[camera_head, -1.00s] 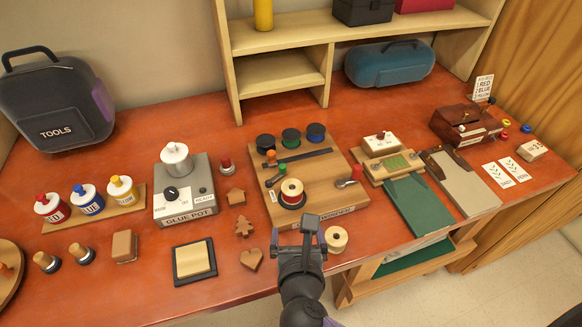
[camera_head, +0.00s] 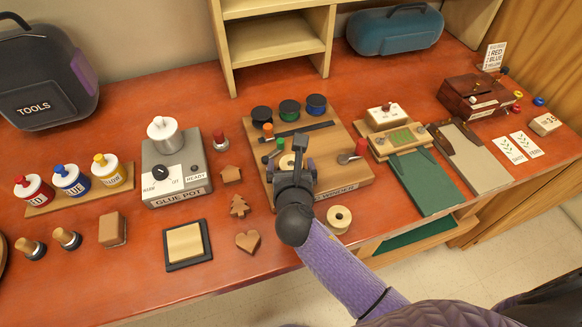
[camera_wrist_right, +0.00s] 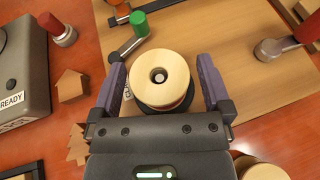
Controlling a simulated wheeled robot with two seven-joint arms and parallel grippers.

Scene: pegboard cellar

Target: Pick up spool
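The spool (camera_wrist_right: 160,80) has a pale wooden top with a centre hole and a sliver of red below its rim. It sits on the wooden winder board (camera_head: 345,168). In the head view my right gripper mostly covers this spool (camera_head: 287,162). My right gripper (camera_head: 297,172) is above the board. In the wrist view its two fingers (camera_wrist_right: 162,68) are open, one on each side of the spool, with small gaps showing. A second pale spool (camera_head: 339,219) stands on the table by the board's front edge. My left gripper is out of view.
On the board, a green-knobbed crank (camera_wrist_right: 138,24) and a red-handled lever (camera_head: 354,152) flank the spool. Black, green and blue spools (camera_head: 289,108) stand behind it. The glue pot (camera_head: 172,170) and wooden cut-outs are left; a green mat (camera_head: 425,180) is right.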

